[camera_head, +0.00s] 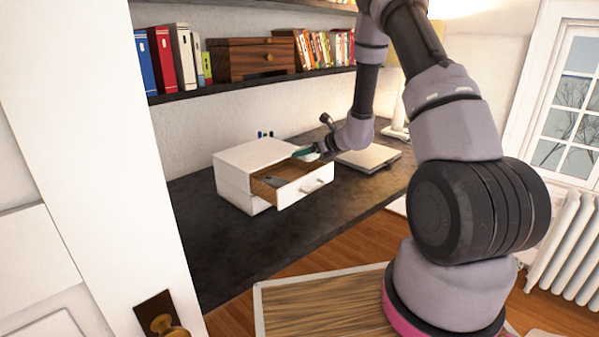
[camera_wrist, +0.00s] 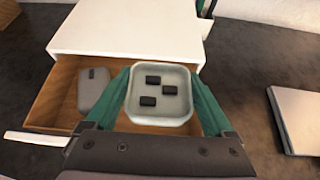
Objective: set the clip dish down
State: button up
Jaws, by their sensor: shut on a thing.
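The clip dish (camera_wrist: 160,116) is a small pale square dish with rounded corners and several black clips in it. In the wrist view my gripper (camera_wrist: 160,100) is shut on it, with one green finger on each side. The dish is over the right part of the open drawer (camera_wrist: 52,92) of a white box (camera_wrist: 125,30). I cannot tell whether it touches the drawer's floor. In the head view my gripper (camera_head: 306,153) is at the drawer (camera_head: 304,185), and the dish is hard to make out there.
A grey rounded case (camera_wrist: 93,90) lies in the drawer, left of the dish. A flat, pale closed laptop-like thing (camera_head: 368,158) lies right of the white box (camera_head: 250,165). The dark desk (camera_head: 235,250) is clear in front. A shelf with books (camera_head: 165,60) hangs above.

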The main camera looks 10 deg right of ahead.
jog(key=shift+f, duration=2.95)
jog(key=shift+f, duration=0.25)
jog(key=shift+f, duration=0.35)
jog(key=o, duration=1.2)
jog(key=shift+s, duration=0.1)
